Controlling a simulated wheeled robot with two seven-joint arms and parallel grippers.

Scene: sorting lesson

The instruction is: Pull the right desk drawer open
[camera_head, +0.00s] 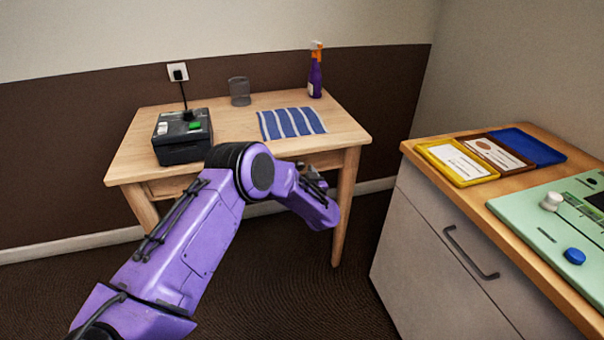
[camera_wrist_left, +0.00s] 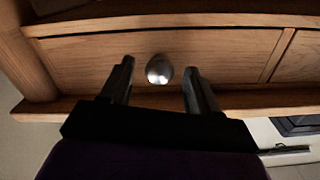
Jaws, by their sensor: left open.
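The wooden desk (camera_head: 225,140) stands against the wall in the head view. Its right drawer (camera_head: 326,160) is mostly hidden there behind my left arm. In the left wrist view, which looks upside down, the drawer front (camera_wrist_left: 85,62) fills much of the picture and seems flush with the frame. Its round metal knob (camera_wrist_left: 160,69) shows between my left fingertips. My left gripper (camera_wrist_left: 159,73) is open, with a finger on each side of the knob and a gap to both. In the head view this gripper (camera_head: 316,178) is partly hidden by its own wrist. My right gripper is out of view.
On the desk are a black box (camera_head: 182,137) with a green button, a grey cup (camera_head: 240,91), a striped cloth (camera_head: 291,123) and a purple spray bottle (camera_head: 315,78). A cabinet (camera_head: 440,250) with a dark handle stands at the right. Floor shows between desk and cabinet.

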